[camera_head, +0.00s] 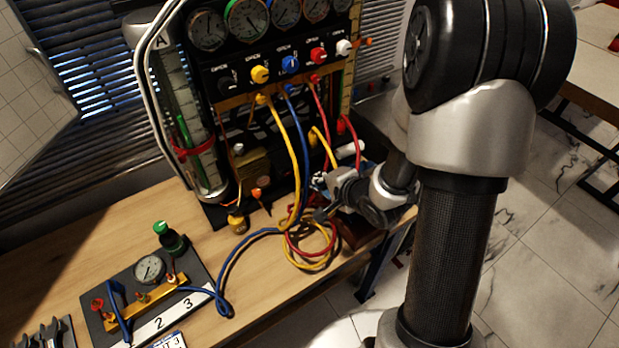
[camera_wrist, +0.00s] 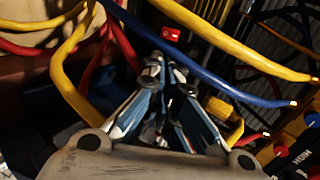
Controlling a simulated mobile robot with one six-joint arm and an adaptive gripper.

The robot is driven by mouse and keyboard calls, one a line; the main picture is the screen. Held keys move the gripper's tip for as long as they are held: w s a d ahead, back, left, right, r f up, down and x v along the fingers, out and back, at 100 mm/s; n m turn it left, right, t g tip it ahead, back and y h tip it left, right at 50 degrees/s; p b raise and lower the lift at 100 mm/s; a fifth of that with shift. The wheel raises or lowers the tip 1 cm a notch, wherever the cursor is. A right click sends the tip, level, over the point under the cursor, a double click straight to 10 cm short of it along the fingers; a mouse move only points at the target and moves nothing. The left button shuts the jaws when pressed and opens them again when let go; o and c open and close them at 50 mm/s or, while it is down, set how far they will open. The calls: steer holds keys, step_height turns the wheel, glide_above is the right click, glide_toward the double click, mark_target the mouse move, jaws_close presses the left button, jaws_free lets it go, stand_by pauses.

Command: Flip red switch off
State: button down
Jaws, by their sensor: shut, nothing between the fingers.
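A small red switch (camera_wrist: 171,34) with a white mark shows in the wrist view, just beyond my fingertips and between the hoses. I cannot tell its on or off position. My gripper (camera_wrist: 168,80) is shut and empty, its tips pointing toward the switch with a small gap in the picture. I cannot tell if they touch it. In the head view my gripper (camera_head: 321,182) is low in front of the gauge rig (camera_head: 222,87), at its right side. The switch cannot be made out there.
Yellow (camera_wrist: 70,65), blue (camera_wrist: 205,70) and red hoses cross close around my gripper. Coiled hoses (camera_head: 310,250) lie on the wooden table (camera_head: 60,240). A small gauge board (camera_head: 150,290) stands at the front left. The table's middle left is partly clear.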

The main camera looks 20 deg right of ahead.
steer(key=b+x, duration=0.4)
steer(key=x, duration=0.8)
steer(key=shift+w+f+b, duration=0.25)
steer(key=shift+w+b, duration=0.05)
steer(key=shift+a, duration=0.1)
steer(key=shift+w+f+p, duration=0.25)
steer(key=shift+f+p, duration=0.05)
steer(key=shift+f, duration=0.1)
steer(key=shift+r, duration=0.2)
